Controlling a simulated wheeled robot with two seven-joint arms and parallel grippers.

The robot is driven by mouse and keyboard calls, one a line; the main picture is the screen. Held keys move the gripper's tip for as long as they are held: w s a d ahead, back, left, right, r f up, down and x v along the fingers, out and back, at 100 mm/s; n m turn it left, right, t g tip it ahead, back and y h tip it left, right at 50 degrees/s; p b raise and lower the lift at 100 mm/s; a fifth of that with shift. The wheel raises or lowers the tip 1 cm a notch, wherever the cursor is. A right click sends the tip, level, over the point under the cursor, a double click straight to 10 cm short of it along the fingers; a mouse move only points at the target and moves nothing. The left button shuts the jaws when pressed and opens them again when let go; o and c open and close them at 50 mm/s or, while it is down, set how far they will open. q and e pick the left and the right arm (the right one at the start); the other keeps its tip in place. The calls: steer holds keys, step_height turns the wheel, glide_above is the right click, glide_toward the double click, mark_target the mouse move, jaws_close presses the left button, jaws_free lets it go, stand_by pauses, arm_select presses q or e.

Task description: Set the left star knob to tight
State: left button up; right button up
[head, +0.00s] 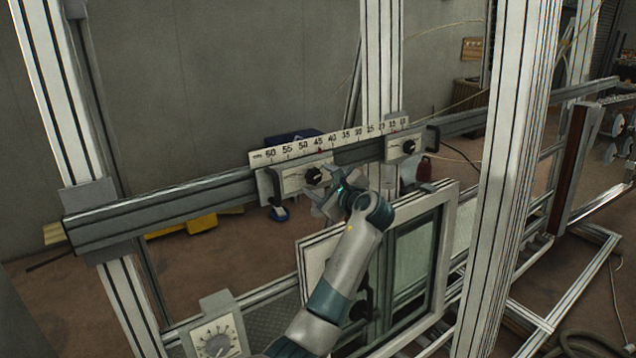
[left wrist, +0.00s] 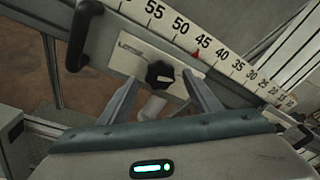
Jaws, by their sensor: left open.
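The left star knob (head: 314,175) is black and sits on a pale plate (head: 290,182) on the horizontal rail, below the ruler. In the left wrist view the knob (left wrist: 160,74) shows between and just beyond the fingertips. My left gripper (head: 328,196) is open and empty, close in front of the knob and slightly below it in the head view. Its two fingers (left wrist: 163,80) stand apart on either side of the knob; I cannot tell whether they touch it. The lettering on the plate is too small to read. My right gripper is not in view.
A second black knob (head: 408,146) sits on another plate to the right. A numbered ruler (head: 335,137) runs along the rail (head: 160,205). A black handle (left wrist: 82,35) stands left of the plate. A framed window (head: 415,250) is below, and upright posts (head: 510,150) flank the area.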

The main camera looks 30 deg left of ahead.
arm_select(q)
steer(key=b+v, duration=0.6)
steer(key=v, duration=1)
steer(key=shift+w+f, duration=0.1)
steer(key=shift+f, duration=0.05)
